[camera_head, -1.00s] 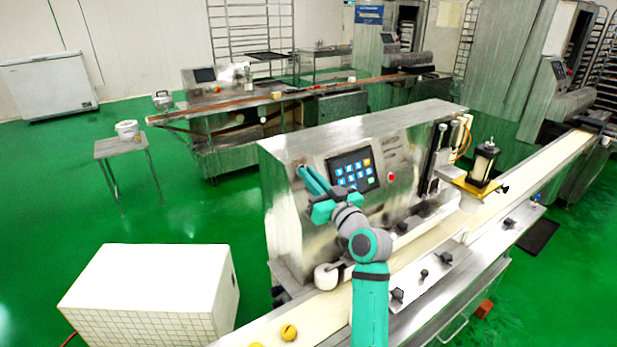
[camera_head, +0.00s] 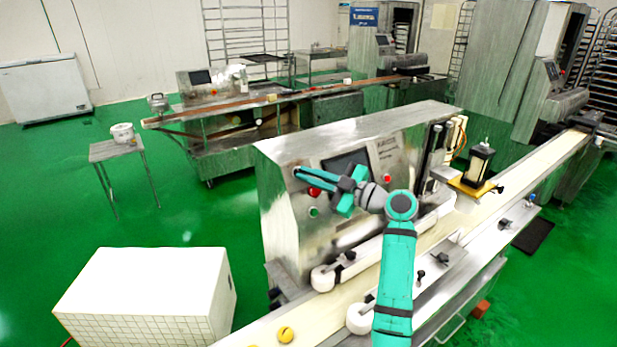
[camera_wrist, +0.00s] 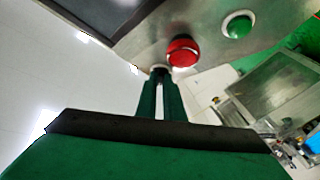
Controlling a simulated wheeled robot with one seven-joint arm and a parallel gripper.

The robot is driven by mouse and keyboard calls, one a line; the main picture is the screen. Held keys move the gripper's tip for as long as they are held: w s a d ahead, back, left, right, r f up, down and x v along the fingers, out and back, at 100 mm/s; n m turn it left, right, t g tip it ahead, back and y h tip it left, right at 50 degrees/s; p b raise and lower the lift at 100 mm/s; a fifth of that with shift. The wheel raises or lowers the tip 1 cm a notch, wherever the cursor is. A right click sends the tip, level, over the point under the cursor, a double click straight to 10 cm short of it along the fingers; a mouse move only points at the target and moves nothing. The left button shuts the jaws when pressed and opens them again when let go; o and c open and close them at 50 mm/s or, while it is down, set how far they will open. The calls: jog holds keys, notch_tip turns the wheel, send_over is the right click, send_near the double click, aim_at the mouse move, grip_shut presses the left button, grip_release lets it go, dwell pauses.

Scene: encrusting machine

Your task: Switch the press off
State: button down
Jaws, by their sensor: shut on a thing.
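The press (camera_head: 285,225) is a steel cabinet with a touchscreen (camera_head: 345,160), which is dark. A red button (camera_head: 314,192) and a green button (camera_head: 314,212) sit on its front, near the left edge. My gripper (camera_head: 298,170) reaches to the upper left of the panel, just above the red button. In the wrist view the fingers (camera_wrist: 160,78) are shut on a small switch knob (camera_wrist: 160,68) at their tips, mostly hidden by them. The red button (camera_wrist: 182,50) is close beside the tips, and the green button (camera_wrist: 237,24) is farther right.
Another red button (camera_head: 387,178) is on the press, right of the screen. A conveyor belt (camera_head: 345,297) runs along the press front, with a yellow ball (camera_head: 285,334) on it. A white box (camera_head: 150,290) stands on the floor at left, with green floor free around it.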

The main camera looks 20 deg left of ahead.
jog(key=shift+w+f+n, duration=0.1)
jog(key=shift+n, duration=0.4)
jog(key=c, duration=1.9)
grip_release()
jog(key=shift+g, duration=0.4)
jog(key=shift+o, duration=0.2)
jog(key=v, duration=1)
jog(key=shift+d, duration=0.35)
